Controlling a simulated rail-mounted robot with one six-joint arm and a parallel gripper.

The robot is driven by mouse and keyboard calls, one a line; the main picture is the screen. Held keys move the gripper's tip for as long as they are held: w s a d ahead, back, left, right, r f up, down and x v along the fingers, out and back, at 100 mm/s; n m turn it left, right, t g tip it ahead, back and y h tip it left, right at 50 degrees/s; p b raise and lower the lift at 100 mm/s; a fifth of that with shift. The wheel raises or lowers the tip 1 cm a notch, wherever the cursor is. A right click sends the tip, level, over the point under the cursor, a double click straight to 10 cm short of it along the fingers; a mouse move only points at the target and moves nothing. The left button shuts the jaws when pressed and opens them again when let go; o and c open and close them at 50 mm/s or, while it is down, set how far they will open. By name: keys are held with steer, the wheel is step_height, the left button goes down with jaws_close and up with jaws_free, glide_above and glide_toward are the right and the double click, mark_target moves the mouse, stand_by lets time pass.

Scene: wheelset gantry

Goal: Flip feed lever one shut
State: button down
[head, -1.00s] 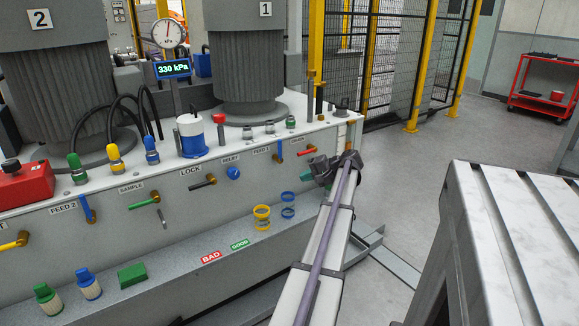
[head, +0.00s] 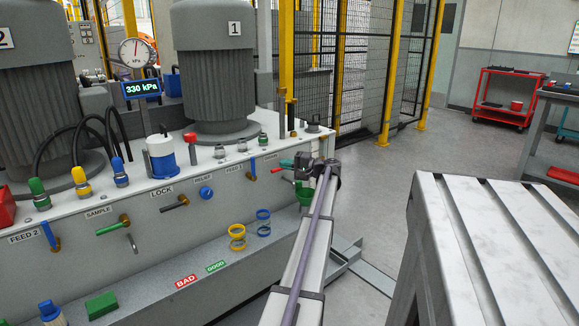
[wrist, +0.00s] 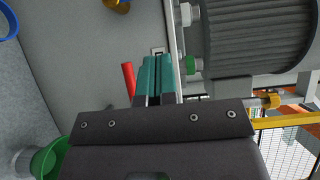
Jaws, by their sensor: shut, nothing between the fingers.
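The FEED 1 label (head: 234,172) is on the front panel of the bench in the head view. The short blue lever (head: 252,167) beside it stands roughly upright above its brass pivot. My gripper (head: 290,165) is at the panel's right end, to the right of that lever and apart from it, by the red lever under the DRAIN label. In the wrist view my teal fingers (wrist: 151,80) are shut together with nothing between them. The red lever (wrist: 129,80) is just left of them there. The blue lever is not identifiable in the wrist view.
Blue-handled FEED 2 (head: 49,236), green SAMPLE (head: 112,227) and black LOCK (head: 174,206) levers line the panel leftward. Yellow (head: 237,231) and blue rings stand on the ledge below. A gauge display (head: 142,88) reads 330 kPa. A slotted table (head: 430,215) stands to the right.

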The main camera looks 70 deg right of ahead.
steer(key=shift+w+a, duration=0.45)
steer(key=shift+w, duration=0.9)
steer(key=shift+w+a, duration=0.5)
steer(key=shift+w, duration=0.9)
steer(key=shift+w+a, duration=0.45)
steer(key=shift+w, duration=0.9)
